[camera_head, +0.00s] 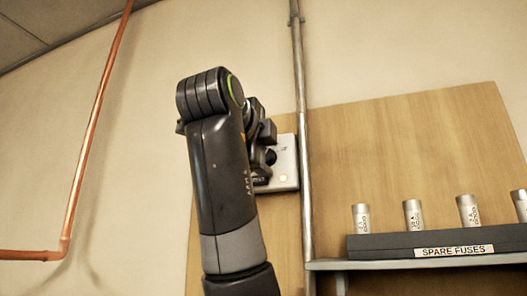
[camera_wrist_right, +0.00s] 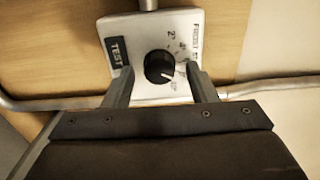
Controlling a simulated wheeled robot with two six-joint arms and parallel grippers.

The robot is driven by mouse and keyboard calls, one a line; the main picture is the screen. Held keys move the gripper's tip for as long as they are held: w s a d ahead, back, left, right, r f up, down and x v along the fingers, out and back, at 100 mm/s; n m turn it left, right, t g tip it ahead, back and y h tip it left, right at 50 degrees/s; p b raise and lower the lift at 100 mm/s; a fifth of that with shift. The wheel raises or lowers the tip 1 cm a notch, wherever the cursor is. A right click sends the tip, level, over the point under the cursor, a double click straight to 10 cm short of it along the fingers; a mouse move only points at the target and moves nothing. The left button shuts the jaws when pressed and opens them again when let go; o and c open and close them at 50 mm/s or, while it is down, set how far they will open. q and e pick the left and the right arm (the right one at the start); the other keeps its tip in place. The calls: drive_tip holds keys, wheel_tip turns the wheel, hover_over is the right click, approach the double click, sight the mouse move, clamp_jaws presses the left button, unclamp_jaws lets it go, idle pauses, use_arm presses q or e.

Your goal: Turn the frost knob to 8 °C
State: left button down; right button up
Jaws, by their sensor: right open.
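The frost knob (camera_wrist_right: 159,67) is a round black dial on a pale thermostat box (camera_wrist_right: 148,30) with a printed scale. Its white pointer line aims to the lower right in the right wrist view, near the far end of the scale; the exact mark there is too small to read. The 2° and 4° marks are legible. My right gripper (camera_wrist_right: 159,72) is open, with one finger on each side of the knob and visible gaps to it. In the head view my right arm partly hides the box (camera_head: 289,158) and the knob (camera_head: 271,156). My left gripper is not in view.
The box is on a wooden board (camera_head: 400,140) beside a vertical grey conduit (camera_head: 302,120). A shelf at right bears a dark SPARE FUSES holder (camera_head: 370,247) with several fuses (camera_head: 413,215). A copper pipe (camera_head: 92,140) runs along the wall at left.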

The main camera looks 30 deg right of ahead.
drive_tip(key=shift+a, duration=0.1)
drive_tip(key=b+v, duration=0.5)
drive_tip(key=v, duration=1.2)
drive_tip(key=shift+s, duration=0.2)
drive_tip(key=shift+w+a, duration=0.1)
